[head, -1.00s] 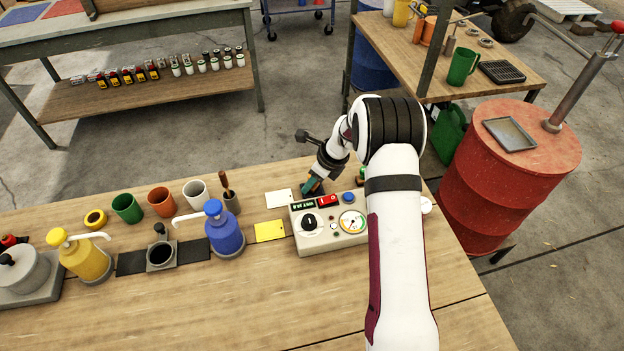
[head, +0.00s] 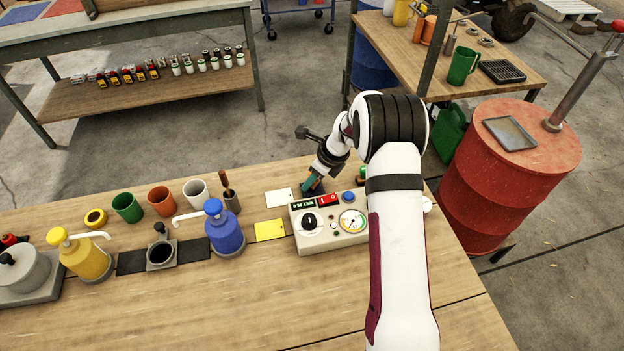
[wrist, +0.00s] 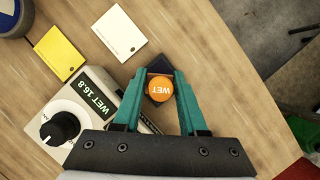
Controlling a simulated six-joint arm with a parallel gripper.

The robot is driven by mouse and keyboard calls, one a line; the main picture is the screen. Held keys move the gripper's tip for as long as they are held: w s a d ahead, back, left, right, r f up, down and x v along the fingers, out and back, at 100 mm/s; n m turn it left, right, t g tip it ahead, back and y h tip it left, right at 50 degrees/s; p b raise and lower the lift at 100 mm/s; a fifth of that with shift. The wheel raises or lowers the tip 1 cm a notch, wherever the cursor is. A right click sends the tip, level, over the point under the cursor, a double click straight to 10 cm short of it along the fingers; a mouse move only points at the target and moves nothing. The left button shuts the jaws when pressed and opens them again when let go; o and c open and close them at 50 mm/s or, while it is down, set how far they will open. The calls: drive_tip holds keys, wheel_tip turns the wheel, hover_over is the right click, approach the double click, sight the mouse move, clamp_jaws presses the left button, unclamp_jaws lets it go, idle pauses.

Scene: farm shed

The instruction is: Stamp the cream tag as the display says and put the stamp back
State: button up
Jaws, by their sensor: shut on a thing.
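My gripper (wrist: 160,88) has teal fingers shut on a stamp with an orange round top marked WET (wrist: 160,88). It is over a dark pad (wrist: 160,64) behind the meter box; whether the stamp touches the pad is hidden. In the head view my gripper (head: 312,184) hides the stamp. The display (wrist: 94,98) on the meter box reads WET 16.8; it also shows in the head view (head: 303,206). The cream tag (wrist: 117,33) lies flat to the left of the pad, with a small dark dot near one edge. It also shows in the head view (head: 278,198).
A yellow tag (head: 269,231) lies in front of the cream tag. The meter box (head: 331,238) stands close to my gripper, with a dial and knob. A blue pump bottle (head: 225,236) and several cups stand to the left. The front of the bench is clear.

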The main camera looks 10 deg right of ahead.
drive_tip(key=shift+r, duration=3.1)
drive_tip(key=a+f, duration=0.1)
drive_tip(key=a, duration=0.8)
hover_over(274, 195)
drive_tip(key=s+d, duration=0.1)
wheel_tip(274, 195, down, 5)
drive_tip(key=shift+r, duration=0.2)
drive_tip(key=shift+d+f, duration=0.1)
drive_tip(key=shift+f, duration=0.6)
drive_tip(key=shift+f, duration=0.55)
drive_tip(key=shift+r, duration=0.1)
